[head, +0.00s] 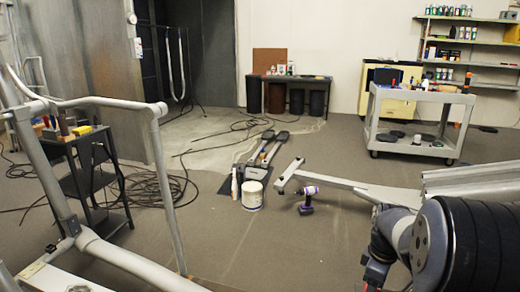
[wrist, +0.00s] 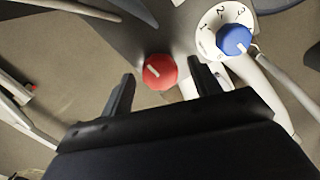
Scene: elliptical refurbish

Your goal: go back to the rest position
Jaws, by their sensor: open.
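My gripper (wrist: 162,82) shows in the wrist view with its two dark fingers spread apart and nothing between them. A red knob (wrist: 160,72) with a pale mark lies just beyond the gap between the fingertips; I cannot tell whether a finger touches it. A blue knob (wrist: 233,40) on a white numbered dial (wrist: 213,22) is to the upper right, beyond the right finger. In the head view my arm fills the lower right corner, and the gripper is not visible there.
Grey frame tubes (head: 100,100) stand at the left. A purple drill (head: 308,198) and a white bucket (head: 252,194) are on the floor ahead. A grey cart (head: 415,98) stands at the right, and black cables (head: 150,190) lie on the left floor. Carpet in the lower middle is clear.

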